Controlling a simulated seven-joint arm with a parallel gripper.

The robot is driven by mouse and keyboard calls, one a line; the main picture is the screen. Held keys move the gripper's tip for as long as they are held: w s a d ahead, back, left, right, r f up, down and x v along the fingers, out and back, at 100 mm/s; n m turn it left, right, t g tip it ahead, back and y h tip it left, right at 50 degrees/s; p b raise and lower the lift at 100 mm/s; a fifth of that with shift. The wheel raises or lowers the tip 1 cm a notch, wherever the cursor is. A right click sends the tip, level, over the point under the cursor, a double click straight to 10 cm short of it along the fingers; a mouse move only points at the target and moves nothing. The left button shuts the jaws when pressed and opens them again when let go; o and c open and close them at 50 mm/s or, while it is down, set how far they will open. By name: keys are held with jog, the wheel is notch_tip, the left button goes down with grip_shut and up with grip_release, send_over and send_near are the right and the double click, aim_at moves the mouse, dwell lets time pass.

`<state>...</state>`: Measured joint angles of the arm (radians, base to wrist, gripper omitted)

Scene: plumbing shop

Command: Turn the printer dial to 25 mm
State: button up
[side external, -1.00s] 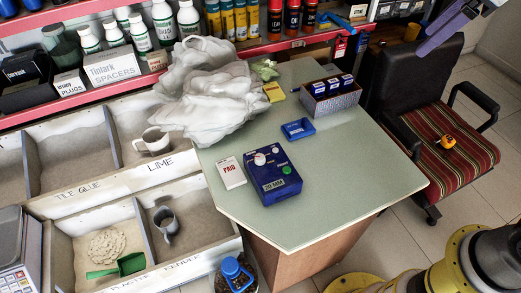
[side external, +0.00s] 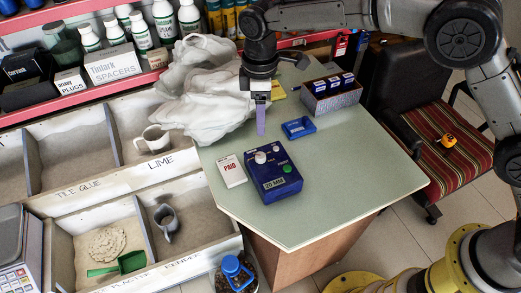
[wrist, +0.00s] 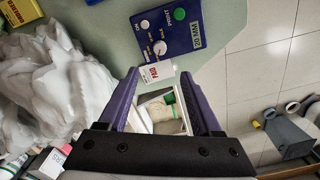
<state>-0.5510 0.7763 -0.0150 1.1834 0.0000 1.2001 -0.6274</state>
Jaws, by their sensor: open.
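The printer is a blue box (side external: 272,183) on the green-topped counter, with a white dial (side external: 260,157), a green button (side external: 287,169) and a front label (side external: 274,183) that seems to read 20 MM. In the wrist view, the printer (wrist: 178,50) lies beyond my fingertips, with the large white dial (wrist: 160,47) and a smaller white knob (wrist: 144,25) visible. My gripper (side external: 261,132) points down above the counter, behind the printer in the side view. In the wrist view its purple fingers (wrist: 160,77) are apart with nothing held between them. The dial's exact pointer setting is too small to read.
A PAID card box (side external: 231,171) stands just left of the printer. Crumpled white plastic (side external: 205,110) covers the counter's back left. The counter's front right is clear.

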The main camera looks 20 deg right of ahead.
aim_at(261, 155)
notch_tip(261, 155, down, 13)
jog(key=shift+f, duration=0.2)
dwell(0.3)
jog(key=shift+c, duration=0.3)
grip_shut()
